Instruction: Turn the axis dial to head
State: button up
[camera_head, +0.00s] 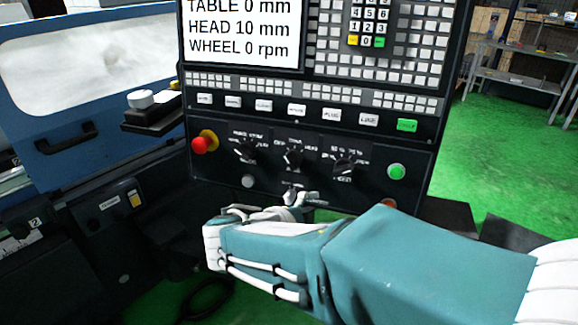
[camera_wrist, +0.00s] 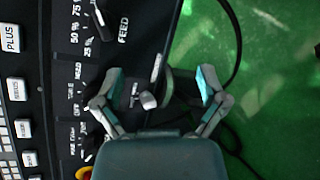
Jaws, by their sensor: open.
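The axis dial (camera_head: 293,158) is the middle of three black dials on the dark control panel, with small labels around it, one reading HEAD at its right. Its pointer direction is too small to tell. My gripper (camera_head: 302,197) is just below this dial in the head view, apart from it as far as I can see. In the wrist view my gripper (camera_wrist: 160,84) has its two fingers spread wide. Its left finger lies over the panel near the HEAD label and hides most of the axis dial. A pale round knob (camera_wrist: 148,101) shows between the fingers; nothing is held.
The feed dial (camera_head: 345,171) is right of the axis dial, and another dial (camera_head: 246,149) is left. A red emergency button (camera_head: 200,145) and a green button (camera_head: 397,171) flank them. The screen (camera_head: 242,35) reads TABLE 0 mm, HEAD 10 mm, WHEEL 0 rpm. Green floor lies right.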

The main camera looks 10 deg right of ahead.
aim_at(288, 165)
jog(key=w+a+r+n+t, duration=0.2)
jog(key=w+a+n+t, duration=0.4)
jog(key=a, duration=0.3)
jog(key=shift+m+h, duration=0.4)
jog(key=x, duration=1.1)
jog(key=shift+w+a+r, duration=0.1)
jog(key=shift+w+r, duration=0.05)
jog(key=shift+w, duration=0.3)
jog(key=c, duration=1.1)
